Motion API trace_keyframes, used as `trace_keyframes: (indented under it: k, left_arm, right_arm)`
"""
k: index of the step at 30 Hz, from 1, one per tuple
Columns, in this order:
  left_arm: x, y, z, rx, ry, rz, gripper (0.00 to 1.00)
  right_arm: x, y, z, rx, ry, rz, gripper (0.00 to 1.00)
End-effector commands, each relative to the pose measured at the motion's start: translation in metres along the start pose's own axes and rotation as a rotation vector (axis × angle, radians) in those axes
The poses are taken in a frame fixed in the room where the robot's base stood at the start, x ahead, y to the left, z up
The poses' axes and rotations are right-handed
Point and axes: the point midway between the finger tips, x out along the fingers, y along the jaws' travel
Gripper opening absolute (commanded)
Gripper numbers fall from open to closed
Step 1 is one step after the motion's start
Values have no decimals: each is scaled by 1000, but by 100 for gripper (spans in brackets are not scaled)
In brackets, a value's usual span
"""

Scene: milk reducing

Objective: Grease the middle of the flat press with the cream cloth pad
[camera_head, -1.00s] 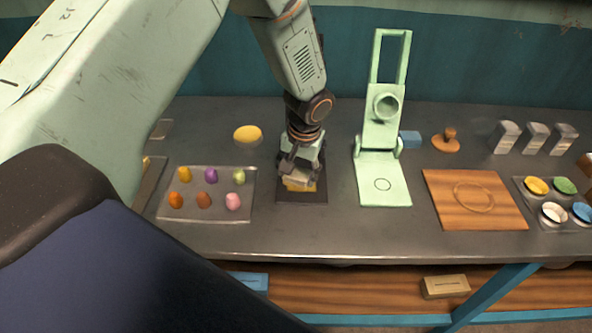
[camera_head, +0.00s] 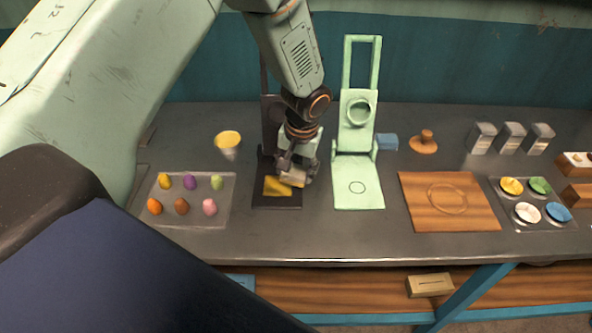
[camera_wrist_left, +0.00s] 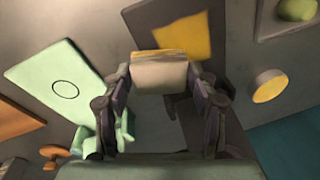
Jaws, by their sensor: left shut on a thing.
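My left gripper (camera_head: 297,166) is shut on the cream cloth pad (camera_head: 293,178), whose edge looks yellow in the left wrist view (camera_wrist_left: 160,72). It holds the pad at the right side of a dark flat plate (camera_head: 277,201); whether it touches is unclear. A yellow patch (camera_head: 277,187) lies on that plate, left of the pad. Just right stands a pale green press (camera_head: 345,192), opened, with a ring mark on its flat base and a round piece on its raised lid. Which of the two is the flat press is not certain. My right gripper is out of view.
A tray (camera_head: 226,217) of several coloured pieces lies left. A yellow-topped cup (camera_head: 229,141) stands behind it. A wooden board (camera_head: 425,212), a wooden knob (camera_head: 424,142), a blue block (camera_head: 387,142) and a tray of colour bowls (camera_head: 505,201) lie right.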

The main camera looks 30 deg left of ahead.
Motion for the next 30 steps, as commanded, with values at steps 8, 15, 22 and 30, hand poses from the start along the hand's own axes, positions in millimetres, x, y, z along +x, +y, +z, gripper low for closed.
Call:
trace_keyframes:
  k: [8,15,22,30]
  left_arm:
    - [-28,-1,-4,2,1,1,29]
    - [-49,0,-8,6,2,1,29]
    - [-54,1,-9,8,2,2,29]
    - [-53,1,-9,8,2,2,29]
  right_arm:
    - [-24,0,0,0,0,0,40]
    - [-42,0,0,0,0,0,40]
    - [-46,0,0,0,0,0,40]
    - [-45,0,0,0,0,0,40]
